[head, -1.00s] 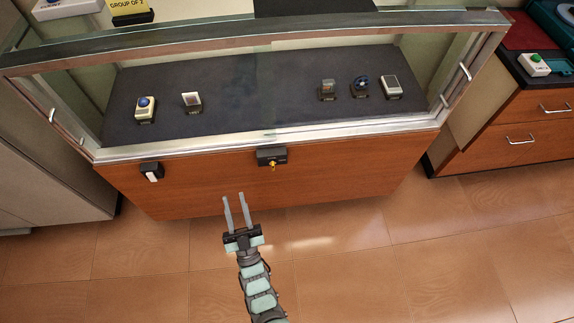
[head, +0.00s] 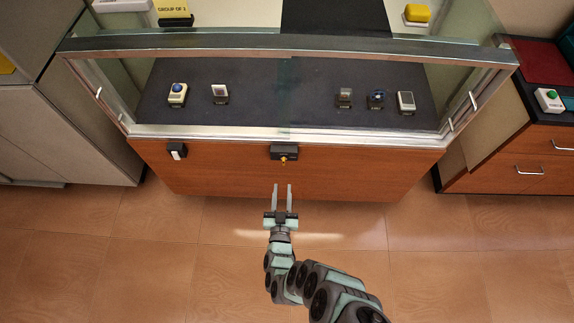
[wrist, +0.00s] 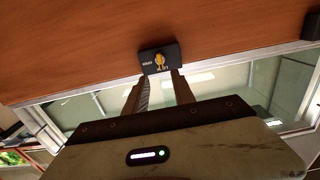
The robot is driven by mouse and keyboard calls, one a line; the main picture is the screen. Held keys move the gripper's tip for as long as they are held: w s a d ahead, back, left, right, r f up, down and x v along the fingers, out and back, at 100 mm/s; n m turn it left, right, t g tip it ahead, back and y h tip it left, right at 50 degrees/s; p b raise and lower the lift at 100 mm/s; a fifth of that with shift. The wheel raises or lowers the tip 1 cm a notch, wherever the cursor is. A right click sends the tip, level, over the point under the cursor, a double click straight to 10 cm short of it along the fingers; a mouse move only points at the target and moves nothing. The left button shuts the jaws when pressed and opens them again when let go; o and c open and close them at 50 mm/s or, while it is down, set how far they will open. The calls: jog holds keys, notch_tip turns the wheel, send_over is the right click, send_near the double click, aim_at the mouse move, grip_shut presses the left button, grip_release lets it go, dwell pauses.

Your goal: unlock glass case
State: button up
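The glass case (head: 290,137) stands ahead, with a silver frame and a wooden front. A black lock box with a yellow key or knob (head: 284,154) is mounted on the wooden front, just under the frame, near the middle. In the wrist view the lock (wrist: 158,60) sits just beyond the fingertips, roughly centred between them. My gripper (head: 282,187) is open and empty, its two fingers apart and pointing at the case front below the lock in the head view. It also shows in the wrist view (wrist: 159,82). I see no contact with the lock.
A black box with a white switch (head: 177,151) is on the case front to the left. Several small devices stand inside on the dark shelf (head: 285,90). A drawer cabinet (head: 510,165) is at right, a grey cabinet (head: 75,130) at left. The floor in front is clear.

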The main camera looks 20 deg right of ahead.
aim_at(284, 163)
jog(key=b+x, duration=0.3)
jog(key=x, duration=0.6)
jog(key=shift+w+d, duration=0.1)
jog(key=shift+w, duration=0.1)
jog(key=shift+w+d+b, duration=0.15)
jog(key=shift+w+b, duration=0.1)
jog(key=shift+b, duration=0.05)
jog(key=shift+c, duration=0.3)
grip_shut()
